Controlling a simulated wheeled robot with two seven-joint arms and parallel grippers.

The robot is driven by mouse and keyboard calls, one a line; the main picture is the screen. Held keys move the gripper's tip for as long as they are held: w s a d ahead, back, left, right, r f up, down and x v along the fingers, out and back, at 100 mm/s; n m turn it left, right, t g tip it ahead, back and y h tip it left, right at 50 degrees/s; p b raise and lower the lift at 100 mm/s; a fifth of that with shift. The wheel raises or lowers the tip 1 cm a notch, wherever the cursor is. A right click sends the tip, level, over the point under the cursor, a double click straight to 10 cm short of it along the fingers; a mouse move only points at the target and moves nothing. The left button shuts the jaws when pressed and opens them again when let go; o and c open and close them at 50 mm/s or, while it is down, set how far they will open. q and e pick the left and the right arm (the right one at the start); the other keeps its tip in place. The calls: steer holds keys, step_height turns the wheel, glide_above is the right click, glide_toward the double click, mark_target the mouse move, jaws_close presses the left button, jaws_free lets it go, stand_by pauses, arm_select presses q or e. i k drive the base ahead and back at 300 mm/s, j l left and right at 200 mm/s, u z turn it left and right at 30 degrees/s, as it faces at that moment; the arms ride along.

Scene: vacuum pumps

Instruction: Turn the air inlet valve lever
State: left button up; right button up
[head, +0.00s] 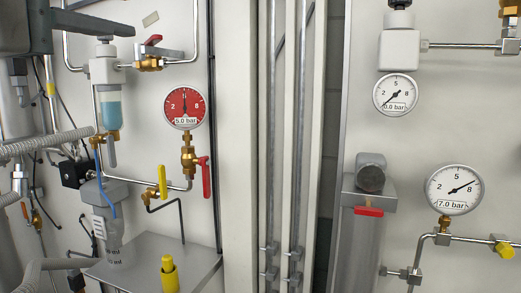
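Several valve levers are in view, and no label shows which is the air inlet valve. A red lever (206,177) hangs roughly vertical on a brass valve (188,158) below the red-faced gauge (185,107), which reads 5.0 bar. A yellow lever (162,181) stands upright just left of it on a brass fitting. A red lever (368,211) lies about horizontal under a grey cylinder at the right. I see neither of my grippers.
A white gauge (396,95) reads 0.0 bar and another white gauge (454,190) 7.0 bar. Vertical pipes (290,150) divide the panels. A filter with blue liquid (109,106), hoses (45,145) and a metal box top (150,262) with a yellow knob (169,274) crowd the left.

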mark_target(155, 39)
steer(key=k+l, duration=0.3)
steer(key=k, duration=0.15)
steer(key=k+l, duration=0.35)
steer(key=k, duration=0.1)
